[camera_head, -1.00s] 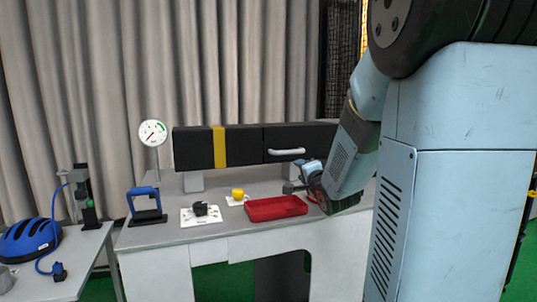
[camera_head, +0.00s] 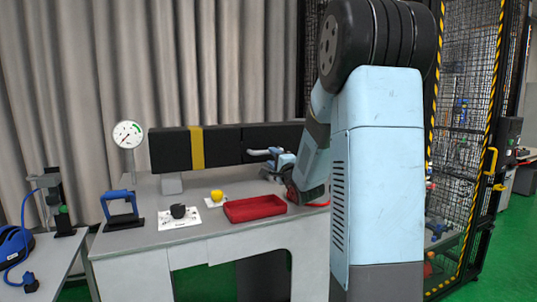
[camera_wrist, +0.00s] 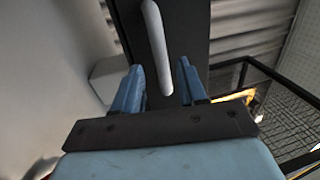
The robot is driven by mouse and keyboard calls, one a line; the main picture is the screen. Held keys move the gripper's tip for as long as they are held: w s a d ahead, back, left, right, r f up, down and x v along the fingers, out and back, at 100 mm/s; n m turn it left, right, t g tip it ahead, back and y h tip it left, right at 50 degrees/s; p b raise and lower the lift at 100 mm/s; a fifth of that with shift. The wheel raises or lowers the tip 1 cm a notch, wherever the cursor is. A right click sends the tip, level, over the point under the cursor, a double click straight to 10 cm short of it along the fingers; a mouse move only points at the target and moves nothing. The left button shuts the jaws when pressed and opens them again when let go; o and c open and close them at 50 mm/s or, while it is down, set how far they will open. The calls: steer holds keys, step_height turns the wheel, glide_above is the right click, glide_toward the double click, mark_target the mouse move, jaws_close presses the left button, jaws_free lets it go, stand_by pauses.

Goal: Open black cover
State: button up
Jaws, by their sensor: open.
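The black cover (camera_head: 225,146) is the long dark front panel of a box on the workbench, with a yellow band (camera_head: 197,147) across it. A pale handle (camera_head: 258,151) is fixed to its right part. My gripper (camera_head: 277,160) is at the handle's right end in the head view. In the wrist view my gripper (camera_wrist: 160,85) is open, with its two blue fingers apart. The handle (camera_wrist: 157,45) stands out between and ahead of the fingertips, over the black cover (camera_wrist: 185,45). I cannot tell whether a finger touches it. My arm hides the box's right end.
On the workbench (camera_head: 150,235) a red tray (camera_head: 255,208) lies below my gripper. A yellow knob (camera_head: 217,195), a black knob (camera_head: 178,211), a blue-handled device (camera_head: 120,207) and a gauge (camera_head: 128,135) stand left of it. A mesh cage (camera_head: 465,130) is on the right.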

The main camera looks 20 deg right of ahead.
mark_target(268, 153)
steer(key=shift+w+r, duration=0.25)
steer(key=shift+w, duration=1.05)
steer(key=shift+w+r, duration=0.25)
steer(key=shift+w, duration=1)
jaws_close()
steer(key=shift+f, duration=0.1)
steer(key=shift+d, duration=0.1)
